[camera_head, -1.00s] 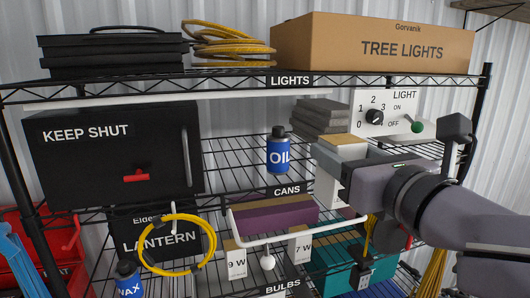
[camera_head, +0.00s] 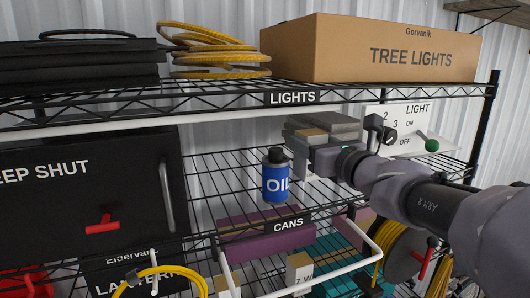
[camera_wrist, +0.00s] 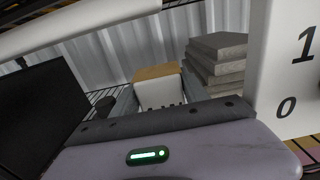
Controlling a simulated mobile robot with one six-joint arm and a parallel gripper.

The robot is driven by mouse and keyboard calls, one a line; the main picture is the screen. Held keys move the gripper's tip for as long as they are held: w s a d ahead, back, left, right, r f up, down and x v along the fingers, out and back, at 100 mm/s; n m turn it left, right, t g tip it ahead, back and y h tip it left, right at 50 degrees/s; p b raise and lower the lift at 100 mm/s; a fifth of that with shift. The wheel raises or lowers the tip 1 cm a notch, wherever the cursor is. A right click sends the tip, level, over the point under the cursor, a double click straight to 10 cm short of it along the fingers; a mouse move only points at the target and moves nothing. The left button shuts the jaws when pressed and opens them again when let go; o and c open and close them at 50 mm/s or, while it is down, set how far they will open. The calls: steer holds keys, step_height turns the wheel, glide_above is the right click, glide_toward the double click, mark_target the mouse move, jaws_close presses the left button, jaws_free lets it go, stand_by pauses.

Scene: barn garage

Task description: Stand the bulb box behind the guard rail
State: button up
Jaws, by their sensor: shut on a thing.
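My gripper (camera_head: 318,158) is shut on a small box with a tan top and white side (camera_head: 311,134), probably the bulb box. In the wrist view the box (camera_wrist: 159,88) sits between my fingers, its dark lettering partly hidden. It is held roughly upright at the height of the cans shelf, right of the blue oil can (camera_head: 275,176) and in front of grey slabs (camera_head: 336,124). Whether it touches the shelf I cannot tell. A white guard rail (camera_head: 330,280) runs along the front of the shelf below. A 7 W box (camera_head: 300,268) stands at that rail.
The light-switch panel (camera_head: 408,140) stands close right of my gripper. The upper shelf, labelled LIGHTS (camera_head: 293,98), is overhead with a tree lights carton (camera_head: 370,50). A black cabinet (camera_head: 90,200) is left. Bare wire shelf shows left of the oil can.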

steer(key=f, duration=0.3)
steer(key=shift+w+f, duration=0.35)
steer(key=shift+s+f+b, duration=0.1)
steer(key=shift+s+b, duration=0.15)
steer(key=shift+b, duration=0.05)
steer(key=o, duration=0.9)
steer(key=shift+f, duration=0.1)
steer(key=shift+o, duration=0.9)
steer(key=shift+w, duration=0.15)
steer(key=shift+s+d+r, duration=0.1)
steer(key=shift+s+r, duration=0.15)
steer(key=shift+r, duration=0.1)
steer(key=b+v, duration=0.2)
steer(key=v, duration=0.9)
steer(key=shift+s, duration=0.2)
